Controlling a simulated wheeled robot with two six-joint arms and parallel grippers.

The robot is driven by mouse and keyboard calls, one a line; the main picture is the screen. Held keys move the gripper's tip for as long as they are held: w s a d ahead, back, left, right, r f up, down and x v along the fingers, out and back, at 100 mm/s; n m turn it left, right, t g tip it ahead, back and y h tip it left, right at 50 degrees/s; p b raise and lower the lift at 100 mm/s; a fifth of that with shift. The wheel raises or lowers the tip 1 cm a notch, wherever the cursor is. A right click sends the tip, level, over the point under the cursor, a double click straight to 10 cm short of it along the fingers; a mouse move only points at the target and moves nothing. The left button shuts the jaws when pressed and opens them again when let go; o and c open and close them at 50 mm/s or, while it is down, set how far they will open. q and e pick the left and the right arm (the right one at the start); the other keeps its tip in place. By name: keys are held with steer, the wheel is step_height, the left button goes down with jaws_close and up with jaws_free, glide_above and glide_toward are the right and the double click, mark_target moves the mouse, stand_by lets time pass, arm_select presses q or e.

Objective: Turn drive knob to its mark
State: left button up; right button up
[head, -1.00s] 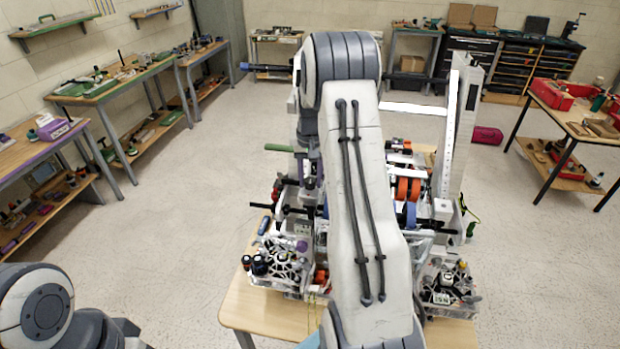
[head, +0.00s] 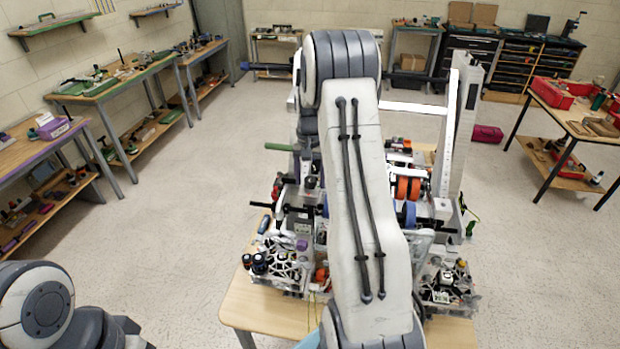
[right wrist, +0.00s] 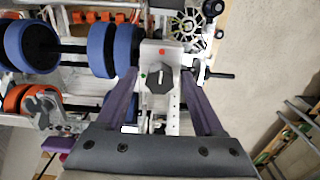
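The drive knob (right wrist: 159,80) is a dark, many-sided knob on a pale plate (right wrist: 153,50) in the right wrist view. A short light line shows on its face, but its exact direction is too small to tell. A red dot (right wrist: 162,51) lies above the knob and a green dot (right wrist: 143,75) to its left. My right gripper (right wrist: 160,74) is open, with one purple finger on each side of the knob and a gap around it. In the head view my right arm hides the knob. My left gripper is out of view; only my left arm shows at lower left.
The roller machine (head: 455,140) stands on a wooden table (head: 262,312). Blue rollers (right wrist: 102,48) and orange rollers (right wrist: 40,103) are left of the knob. A black rod (right wrist: 220,75) sticks out to its right. Benches stand along the walls, with open floor between.

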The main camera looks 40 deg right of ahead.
mark_target(310, 179)
step_height(310, 179, up, 2)
steer(key=shift+r+p, duration=0.15)
steer(key=shift+p, duration=0.65)
steer(key=shift+r, duration=2.35)
steer(key=s+a+f+n+b, duration=0.2)
steer(key=s+a+n+b, duration=0.15)
steer(key=a, duration=0.65)
steer(key=s+a+f+n+b, duration=0.2)
steer(key=a+n+b, duration=0.15)
steer(key=a, duration=0.55)
steer(key=s+a+f+n+b, duration=0.2)
steer(key=a+b, duration=0.3)
steer(key=a, duration=0.5)
steer(key=s+a+f+n+b, duration=0.4)
steer(key=s+f, duration=0.1)
steer(key=s, duration=0.5)
steer(key=s+a+f+n+y+b, duration=0.1)
steer(key=s+a+f+n+b, duration=0.2)
steer(key=s, duration=0.7)
steer(key=shift+s+a+f+n+b, duration=0.2)
steer(key=shift+a+f+n+b, duration=0.15)
steer(key=shift+a+f+n, duration=0.5)
